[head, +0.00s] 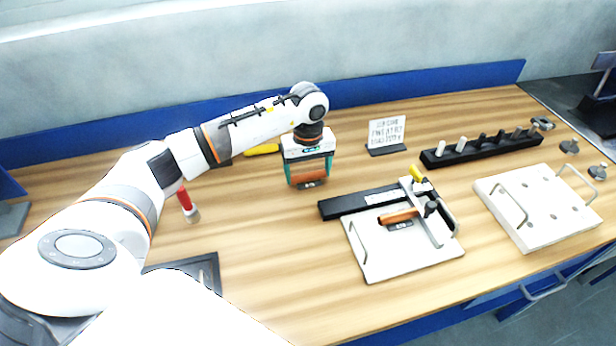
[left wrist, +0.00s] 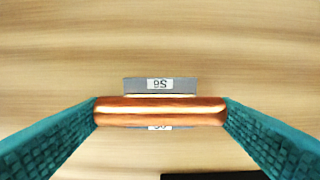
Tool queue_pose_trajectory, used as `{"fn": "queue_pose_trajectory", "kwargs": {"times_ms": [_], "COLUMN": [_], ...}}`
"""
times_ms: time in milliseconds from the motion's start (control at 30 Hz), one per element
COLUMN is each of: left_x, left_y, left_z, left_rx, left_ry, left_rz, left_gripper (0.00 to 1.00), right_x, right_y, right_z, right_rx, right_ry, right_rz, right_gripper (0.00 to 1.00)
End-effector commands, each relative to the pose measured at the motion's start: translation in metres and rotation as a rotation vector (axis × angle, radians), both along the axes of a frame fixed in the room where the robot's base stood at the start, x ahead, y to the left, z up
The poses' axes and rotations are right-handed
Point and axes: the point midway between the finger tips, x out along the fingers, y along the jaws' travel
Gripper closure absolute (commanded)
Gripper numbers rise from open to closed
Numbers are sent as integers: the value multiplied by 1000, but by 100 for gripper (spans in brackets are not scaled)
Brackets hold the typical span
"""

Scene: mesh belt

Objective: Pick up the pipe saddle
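The pipe saddle, a copper-coloured tube on a grey block with a white label, is between the teal fingers of my left gripper (head: 311,172). In the left wrist view its copper tube (left wrist: 160,112) spans the whole gap, with a fingertip against each end and no gap visible. The grey block (left wrist: 131,85) shows behind the tube. In the head view the saddle (head: 313,184) shows low between the fingers, at or just above the wooden table; I cannot tell which. My right gripper is not in view.
A white plate fixture (head: 385,264) with a clamp and a similar copper piece (head: 398,217) stands to the right. Beyond are a sign (head: 387,132), a black rack (head: 470,152) and a white handled plate (head: 533,235). A red-handled item (head: 184,199) is at left. Bare wood lies in front.

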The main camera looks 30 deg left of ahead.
Motion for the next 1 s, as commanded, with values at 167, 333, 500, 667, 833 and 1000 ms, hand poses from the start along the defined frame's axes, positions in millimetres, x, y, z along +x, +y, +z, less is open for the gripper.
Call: {"fn": "queue_pose_trajectory", "kwargs": {"times_ms": [167, 333, 500, 667, 833, 1000], "left_x": [0, 1, 1, 2, 1, 0], "left_y": [0, 0, 0, 0, 0, 0], "left_z": [1, 4, 28, 62, 89, 101], "left_rx": [0, 0, 1, 0, -1, -1], "left_ry": [-1, -3, -7, -8, -6, -2], "left_rz": [0, 0, -1, 0, 0, 0], "left_gripper": [47, 47, 47, 47, 47, 47], "right_x": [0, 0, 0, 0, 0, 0], "right_y": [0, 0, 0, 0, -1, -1], "right_z": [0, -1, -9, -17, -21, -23], "right_rx": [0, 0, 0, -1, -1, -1], "right_ry": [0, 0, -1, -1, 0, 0], "right_rz": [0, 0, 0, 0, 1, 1], "right_gripper": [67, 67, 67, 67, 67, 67]}}
